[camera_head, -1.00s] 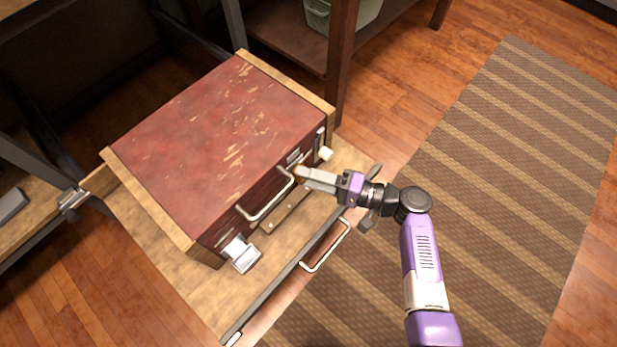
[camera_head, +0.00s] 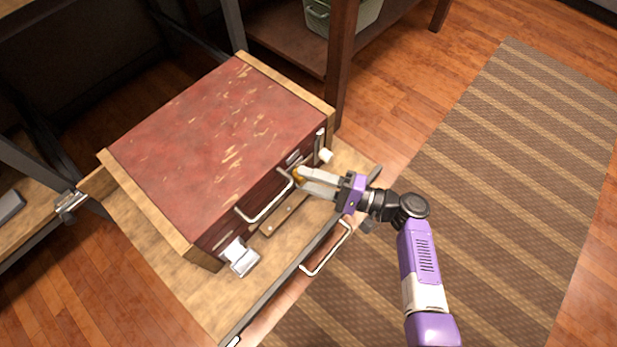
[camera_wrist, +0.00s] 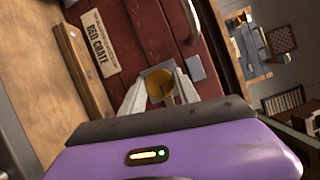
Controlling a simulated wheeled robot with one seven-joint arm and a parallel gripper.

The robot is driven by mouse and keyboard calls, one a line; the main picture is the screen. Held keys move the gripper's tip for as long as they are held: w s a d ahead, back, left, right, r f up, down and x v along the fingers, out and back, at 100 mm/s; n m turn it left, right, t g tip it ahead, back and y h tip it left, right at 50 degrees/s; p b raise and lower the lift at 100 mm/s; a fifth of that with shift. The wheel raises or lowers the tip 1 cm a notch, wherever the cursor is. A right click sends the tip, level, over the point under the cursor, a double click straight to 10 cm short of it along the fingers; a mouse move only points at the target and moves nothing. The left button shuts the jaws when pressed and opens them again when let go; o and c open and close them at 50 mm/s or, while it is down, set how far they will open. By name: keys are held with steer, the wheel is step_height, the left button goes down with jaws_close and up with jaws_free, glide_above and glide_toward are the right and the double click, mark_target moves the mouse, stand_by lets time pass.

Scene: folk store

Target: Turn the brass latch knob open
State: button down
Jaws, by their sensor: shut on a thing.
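The brass latch knob (camera_wrist: 160,85) is a round yellow disc on the front of a red, scuffed case (camera_head: 215,125). In the wrist view it sits between the two pale fingers of my gripper (camera_wrist: 160,94). My gripper (camera_head: 301,182) is shut on the knob, reaching it from the right in the head view. In the head view only a small orange-brown bit of the knob (camera_head: 299,174) shows; the fingers hide the rest. A silver carrying handle (camera_head: 266,205) is on the case front, just left of the knob.
A silver latch (camera_head: 240,257) and a white knob (camera_head: 326,155) are on the case front. A dark post (camera_head: 342,65) stands behind. A striped rug (camera_head: 480,180) covers the floor at right.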

steer(key=c, duration=0.9)
jaws_free()
steer(key=p+v, duration=0.1)
steer(key=v, duration=0.6)
steer(key=shift+d, duration=0.4)
steer(key=shift+s+d+f, duration=0.1)
